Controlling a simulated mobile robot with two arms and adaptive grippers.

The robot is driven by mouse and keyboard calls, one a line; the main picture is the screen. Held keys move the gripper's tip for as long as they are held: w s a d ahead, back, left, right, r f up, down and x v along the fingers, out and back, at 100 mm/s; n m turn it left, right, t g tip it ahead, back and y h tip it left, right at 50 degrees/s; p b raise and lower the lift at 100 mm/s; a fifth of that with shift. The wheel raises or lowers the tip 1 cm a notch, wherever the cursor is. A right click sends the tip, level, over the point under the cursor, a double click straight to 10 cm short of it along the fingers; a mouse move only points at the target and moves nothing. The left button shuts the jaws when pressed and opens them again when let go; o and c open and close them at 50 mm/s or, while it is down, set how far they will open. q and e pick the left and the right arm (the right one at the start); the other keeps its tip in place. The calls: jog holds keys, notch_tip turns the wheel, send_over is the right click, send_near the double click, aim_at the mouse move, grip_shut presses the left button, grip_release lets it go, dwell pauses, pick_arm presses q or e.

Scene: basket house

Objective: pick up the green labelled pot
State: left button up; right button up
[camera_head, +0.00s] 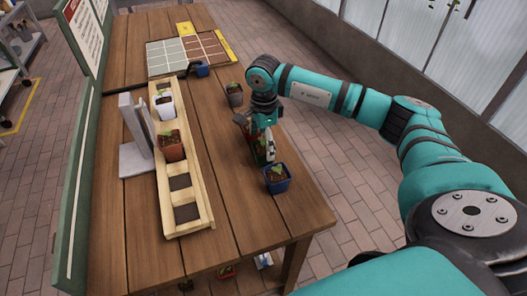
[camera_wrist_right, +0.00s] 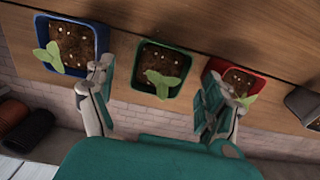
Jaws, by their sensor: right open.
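A green pot (camera_wrist_right: 146,84) with soil and a seedling stands on the table between the blue and red pots in the right wrist view. My right gripper (camera_wrist_right: 158,72) is open, with one finger on each side of the green pot; I cannot tell whether they touch it. In the head view my right gripper (camera_head: 263,145) points down at the row of pots and mostly hides the green pot. No label can be made out clearly. My left gripper is not in view.
A blue pot (camera_head: 277,184) and a red pot (camera_wrist_right: 216,70) stand close on either side. A dark grey pot (camera_head: 235,97) is farther back. A wooden rack (camera_head: 204,205) to the left holds a white pot (camera_head: 165,110) and a terracotta pot (camera_head: 172,151). Bare table lies between.

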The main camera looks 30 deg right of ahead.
aim_at(263, 146)
jog(key=shift+f+p, duration=0.3)
jog(key=shift+f, duration=1.65)
jog(key=c, duration=1.4)
